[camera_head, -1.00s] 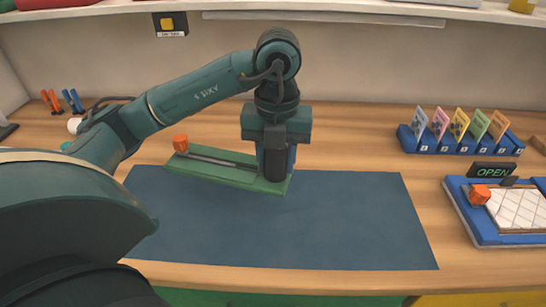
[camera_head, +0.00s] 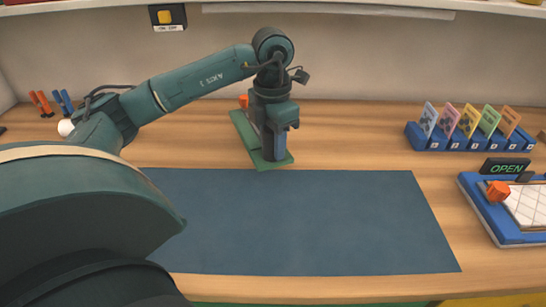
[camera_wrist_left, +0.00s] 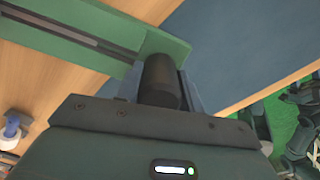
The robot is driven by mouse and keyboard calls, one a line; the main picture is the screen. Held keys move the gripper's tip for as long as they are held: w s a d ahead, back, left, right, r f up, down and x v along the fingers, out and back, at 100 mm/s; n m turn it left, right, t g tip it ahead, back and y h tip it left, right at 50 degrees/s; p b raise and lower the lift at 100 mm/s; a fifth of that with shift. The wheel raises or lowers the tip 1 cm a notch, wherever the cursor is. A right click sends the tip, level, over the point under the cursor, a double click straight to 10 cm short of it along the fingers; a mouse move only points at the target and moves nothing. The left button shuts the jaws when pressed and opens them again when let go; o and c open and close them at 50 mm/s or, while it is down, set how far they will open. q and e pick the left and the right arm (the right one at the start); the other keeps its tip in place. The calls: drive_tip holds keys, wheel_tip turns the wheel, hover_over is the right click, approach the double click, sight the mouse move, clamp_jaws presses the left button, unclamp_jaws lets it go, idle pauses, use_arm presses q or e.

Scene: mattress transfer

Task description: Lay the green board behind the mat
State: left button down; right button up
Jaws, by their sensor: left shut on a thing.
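The green board (camera_head: 241,124) has a dark slot along it and an orange knob (camera_head: 243,101) at its far end. It points away from me, angled slightly left, behind the blue mat (camera_head: 300,220). Its near end reaches about the mat's back edge; I cannot tell whether it touches the table. My left gripper (camera_head: 272,152) is shut on the board's near end and hides part of it. My right gripper is not in view.
A blue rack (camera_head: 470,142) of coloured cards stands at the back right. An OPEN sign (camera_head: 503,168) and a blue-framed tray (camera_head: 490,215) with an orange knob lie at the right. Orange and blue clips (camera_head: 62,101) stand at the back left. The table between board and rack is clear.

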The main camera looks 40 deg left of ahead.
sight(273, 160)
use_arm(q)
drive_tip(key=shift+f, duration=2.5)
drive_tip(key=shift+f, duration=0.1)
drive_tip(key=c, duration=0.9)
unclamp_jaws()
drive_tip(key=shift+f, duration=0.1)
wheel_tip(273, 160, up, 12)
drive_tip(key=shift+r+p, duration=0.2)
drive_tip(key=shift+p, duration=0.3)
drive_tip(key=shift+f, duration=0.1)
